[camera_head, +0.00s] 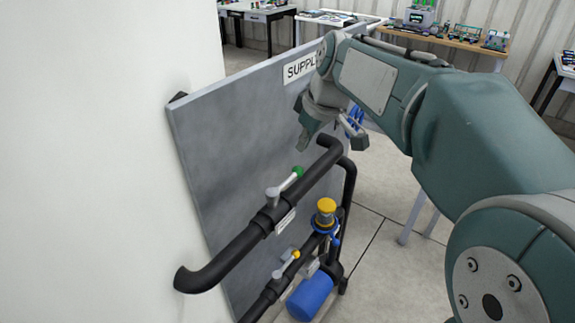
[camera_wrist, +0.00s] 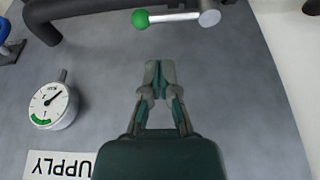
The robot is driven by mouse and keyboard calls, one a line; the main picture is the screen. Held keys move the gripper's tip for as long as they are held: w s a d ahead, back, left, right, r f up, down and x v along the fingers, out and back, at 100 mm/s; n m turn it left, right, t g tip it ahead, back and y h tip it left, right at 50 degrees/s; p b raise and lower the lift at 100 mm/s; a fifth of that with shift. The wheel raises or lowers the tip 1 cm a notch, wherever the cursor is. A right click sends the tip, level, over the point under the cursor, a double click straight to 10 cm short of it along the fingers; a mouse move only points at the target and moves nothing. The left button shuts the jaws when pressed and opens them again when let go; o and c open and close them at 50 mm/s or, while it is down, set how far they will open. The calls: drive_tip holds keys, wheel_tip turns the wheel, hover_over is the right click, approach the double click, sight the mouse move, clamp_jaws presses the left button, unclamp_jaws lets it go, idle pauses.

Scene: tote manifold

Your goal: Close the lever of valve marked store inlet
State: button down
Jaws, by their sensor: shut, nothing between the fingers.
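A valve with a pale lever (camera_head: 286,183) and a green ball knob (camera_head: 298,172) sits on the upper black pipe. The lever lies roughly along the pipe. In the wrist view the lever (camera_wrist: 175,17) runs level across the top, its green knob at the left end. A second lever (camera_head: 287,264) with a yellow knob sits on the lower pipe. The small valve labels (camera_head: 285,221) are too small to read. My gripper (camera_wrist: 158,65) is shut and empty, in front of the grey panel, apart from the green-knobbed lever. It shows above that lever in the head view (camera_head: 302,146).
The grey panel (camera_head: 225,130) carries a SUPPLY sign (camera_head: 299,68). A round gauge (camera_wrist: 52,106) is left of my gripper in the wrist view. A blue tank (camera_head: 310,297) and a yellow-topped fitting (camera_head: 326,207) stand low down. Open floor (camera_head: 400,275) lies right of the pipes.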

sight(286, 183)
drive_tip(key=w+x, duration=0.1)
drive_tip(key=x, duration=0.9)
drive_tip(key=shift+w+a+n, duration=0.3)
drive_tip(key=shift+w+a, duration=0.05)
drive_tip(key=shift+a, duration=0.05)
